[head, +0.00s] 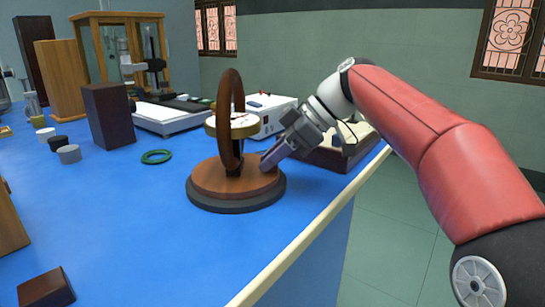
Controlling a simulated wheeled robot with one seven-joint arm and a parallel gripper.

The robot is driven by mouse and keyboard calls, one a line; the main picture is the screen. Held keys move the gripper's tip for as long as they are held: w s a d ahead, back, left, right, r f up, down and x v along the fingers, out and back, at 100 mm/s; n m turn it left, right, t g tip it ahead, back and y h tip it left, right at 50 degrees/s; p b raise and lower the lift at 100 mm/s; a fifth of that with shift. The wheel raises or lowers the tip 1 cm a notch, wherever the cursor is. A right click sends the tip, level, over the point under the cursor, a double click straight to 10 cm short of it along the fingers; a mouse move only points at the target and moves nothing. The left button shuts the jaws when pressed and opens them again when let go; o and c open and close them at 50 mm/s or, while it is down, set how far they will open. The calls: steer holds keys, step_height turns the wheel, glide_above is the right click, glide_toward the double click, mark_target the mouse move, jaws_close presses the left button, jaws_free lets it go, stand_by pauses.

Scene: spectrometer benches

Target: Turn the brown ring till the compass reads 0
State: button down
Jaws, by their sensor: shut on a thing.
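The brown ring (226,130) stands upright, seen nearly edge-on, on a round brown base (215,184) over a dark grey disc (240,206). The compass (246,127) is a pale round dial with a brass-coloured rim, set at mid-height within the ring. I see its face at a low angle, so its needle and reading cannot be made out. My gripper (267,163) reaches in from the right, tilted downward, with its fingertips at the right side of the brown base. It is shut on part of that base; the exact grip point is partly hidden by the fingers.
A white instrument box (265,114) and a dark-edged tray (335,155) stand behind my gripper. A green ring (156,156), a dark brown block (110,115) and small cylinders lie left. The blue bench's pale edge (300,245) runs close on the right.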

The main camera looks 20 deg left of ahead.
steer(key=shift+s+f+m+t+b, duration=0.15)
steer(key=shift+s+m+t+b, duration=0.9)
steer(key=shift+m+b, duration=0.55)
steer(key=shift+s+a+r+m+t+h+b, duration=0.15)
steer(key=shift+s+m+t+b, duration=0.4)
steer(key=shift+m+t, duration=0.35)
steer(key=shift+s+a+r+m+t+h+b, duration=0.15)
steer(key=shift+s+m+t+b, duration=0.4)
steer(key=shift+m+t, duration=0.3)
steer(key=shift+d+f, duration=0.1)
steer(key=c, duration=1.3)
jaws_free()
steer(key=p+v, duration=0.1)
steer(key=v, duration=0.6)
steer(key=shift+d+r, duration=0.25)
steer(key=shift+r, duration=0.05)
